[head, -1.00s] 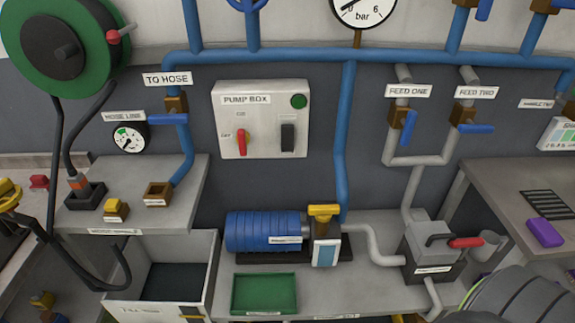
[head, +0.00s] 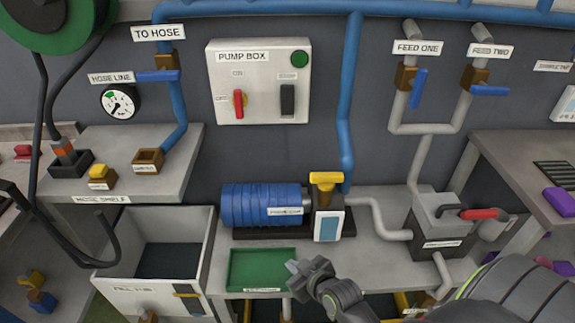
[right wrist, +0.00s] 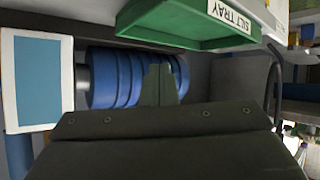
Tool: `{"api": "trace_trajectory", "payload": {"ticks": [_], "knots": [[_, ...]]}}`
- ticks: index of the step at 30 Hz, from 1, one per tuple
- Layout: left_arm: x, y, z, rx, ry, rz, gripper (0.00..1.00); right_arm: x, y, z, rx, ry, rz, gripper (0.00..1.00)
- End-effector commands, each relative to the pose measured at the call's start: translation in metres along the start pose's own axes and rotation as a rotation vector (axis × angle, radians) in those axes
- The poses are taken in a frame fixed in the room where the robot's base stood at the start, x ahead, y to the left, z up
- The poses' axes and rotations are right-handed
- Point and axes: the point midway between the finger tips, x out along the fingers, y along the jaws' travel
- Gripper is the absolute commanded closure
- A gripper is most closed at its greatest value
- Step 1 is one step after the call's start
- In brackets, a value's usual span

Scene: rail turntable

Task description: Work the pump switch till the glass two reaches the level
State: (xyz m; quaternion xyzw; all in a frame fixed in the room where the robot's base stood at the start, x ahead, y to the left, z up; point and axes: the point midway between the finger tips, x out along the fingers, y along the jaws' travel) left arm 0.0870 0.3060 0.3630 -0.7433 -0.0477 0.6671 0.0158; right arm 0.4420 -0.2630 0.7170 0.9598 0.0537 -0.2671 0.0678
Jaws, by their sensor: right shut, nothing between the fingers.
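The pump box (head: 259,82) is a pale box on the back wall. It carries a red switch handle (head: 239,103), standing roughly vertical beside small ON and OFF labels, a black switch (head: 287,99) and a dark green round lamp (head: 299,58). The blue pump (head: 262,205) sits on the bench below. My right gripper (head: 300,268) is shut and empty, in front of the green tray and well below the box. In the right wrist view its closed fingers (right wrist: 160,80) show before the blue pump. I cannot make out a glass labelled two. My left gripper is out of view.
The green silt tray (head: 262,270) lies at the bench front. An open-topped bin (head: 155,290) stands to its left. Feed valves with blue levers (head: 418,88) are on the wall at right. A red-handled grey box (head: 440,220) sits on the right bench.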

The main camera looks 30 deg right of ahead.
Motion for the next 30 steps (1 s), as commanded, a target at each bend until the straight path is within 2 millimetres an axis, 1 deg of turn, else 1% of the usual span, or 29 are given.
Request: {"api": "trace_trajectory", "payload": {"ticks": [1,2,3,5,6,8,9,12,13,15,19,24,30], "knots": [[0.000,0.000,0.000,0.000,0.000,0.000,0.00,0.007,0.001,-0.024,-0.010,0.089,0.007,1.00],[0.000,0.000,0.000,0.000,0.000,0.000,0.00,0.010,0.001,-0.040,-0.017,0.150,0.015,1.00],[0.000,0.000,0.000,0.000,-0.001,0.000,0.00,0.014,0.003,-0.061,-0.026,0.232,0.031,1.00],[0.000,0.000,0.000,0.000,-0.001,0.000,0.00,0.016,0.008,-0.095,-0.036,0.363,0.067,1.00],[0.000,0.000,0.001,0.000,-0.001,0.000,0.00,0.016,0.012,-0.117,-0.038,0.447,0.098,1.00],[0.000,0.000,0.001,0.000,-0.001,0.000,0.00,0.013,0.020,-0.148,-0.038,0.570,0.155,1.00],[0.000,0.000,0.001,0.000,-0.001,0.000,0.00,0.009,0.026,-0.167,-0.036,0.646,0.200,1.00],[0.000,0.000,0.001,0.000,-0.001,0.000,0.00,-0.003,0.043,-0.206,-0.016,0.812,0.327,1.00],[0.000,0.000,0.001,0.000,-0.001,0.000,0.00,-0.007,0.049,-0.215,-0.007,0.852,0.366,1.00],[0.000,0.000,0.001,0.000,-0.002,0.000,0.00,-0.017,0.061,-0.233,0.015,0.930,0.456,1.00],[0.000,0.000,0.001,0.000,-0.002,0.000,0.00,-0.031,0.078,-0.251,0.055,1.018,0.596,1.00],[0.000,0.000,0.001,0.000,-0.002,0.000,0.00,-0.041,0.089,-0.258,0.086,1.060,0.690,1.00],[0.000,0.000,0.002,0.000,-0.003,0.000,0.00,-0.042,0.090,-0.258,0.090,1.064,0.704,1.00]]}}
